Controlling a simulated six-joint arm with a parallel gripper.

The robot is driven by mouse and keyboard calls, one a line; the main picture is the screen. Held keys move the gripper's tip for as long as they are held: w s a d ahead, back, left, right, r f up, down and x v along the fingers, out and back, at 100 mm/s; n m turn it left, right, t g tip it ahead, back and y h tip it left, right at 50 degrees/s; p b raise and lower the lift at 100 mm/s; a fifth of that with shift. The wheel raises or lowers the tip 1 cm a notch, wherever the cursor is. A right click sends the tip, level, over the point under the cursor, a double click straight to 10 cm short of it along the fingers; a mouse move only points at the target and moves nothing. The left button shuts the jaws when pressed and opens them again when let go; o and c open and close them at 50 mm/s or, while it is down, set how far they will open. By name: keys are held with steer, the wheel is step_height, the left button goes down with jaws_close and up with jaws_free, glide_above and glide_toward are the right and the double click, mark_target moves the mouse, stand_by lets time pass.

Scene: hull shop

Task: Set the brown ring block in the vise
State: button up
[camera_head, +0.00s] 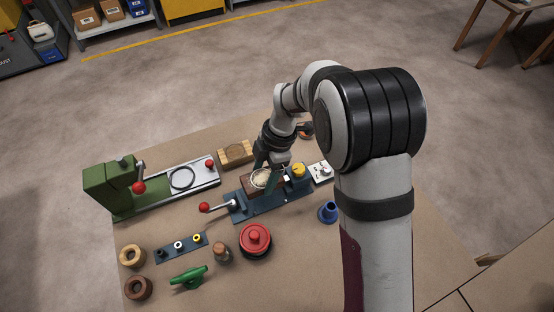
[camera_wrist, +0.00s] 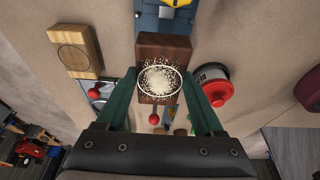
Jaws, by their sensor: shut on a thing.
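The brown ring block (camera_wrist: 150,45) is dark reddish-brown wood with a pale ring and a patch of white grains on its top. It also shows in the head view (camera_head: 249,182), partly covered by my gripper. My gripper (camera_head: 265,172) is shut on it, with a green finger on either side in the wrist view (camera_wrist: 167,92). The block is over the middle of the blue vise (camera_head: 244,205), which has a red-balled handle on its left. I cannot tell whether the block rests on the vise bed or hangs just above it.
A lighter wooden block (camera_head: 237,153) lies behind the vise. A green machine (camera_head: 120,188) stands left. A red lidded pot (camera_head: 255,239), blue cone (camera_head: 328,211), green clamp (camera_head: 189,277), wooden rings (camera_head: 132,256) and a peg strip (camera_head: 181,249) are around. A yellow knob (camera_head: 298,171) is right of the block.

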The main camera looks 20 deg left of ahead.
steer(key=shift+f, duration=2.4)
steer(key=shift+f, duration=0.6)
steer(key=o, duration=1.2)
steer(key=shift+v, duration=5.5)
